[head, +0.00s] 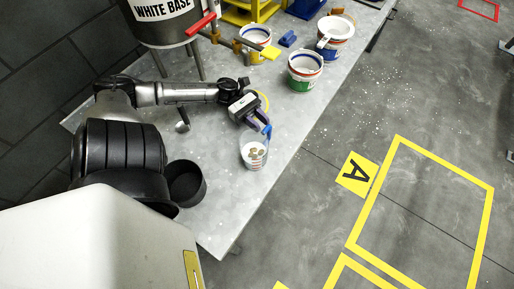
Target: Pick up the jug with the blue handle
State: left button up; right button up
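My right gripper is not in view.
A large "WHITE BASE" drum (165,28) stands at the back left. A yellow-marked floor area (436,152) lies right of the table.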

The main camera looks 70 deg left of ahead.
pick_arm(q)
jog(key=shift+b+x, duration=0.6)
jog(key=shift+x, duration=2.6)
jog(key=shift+r, duration=0.1)
grip_shut()
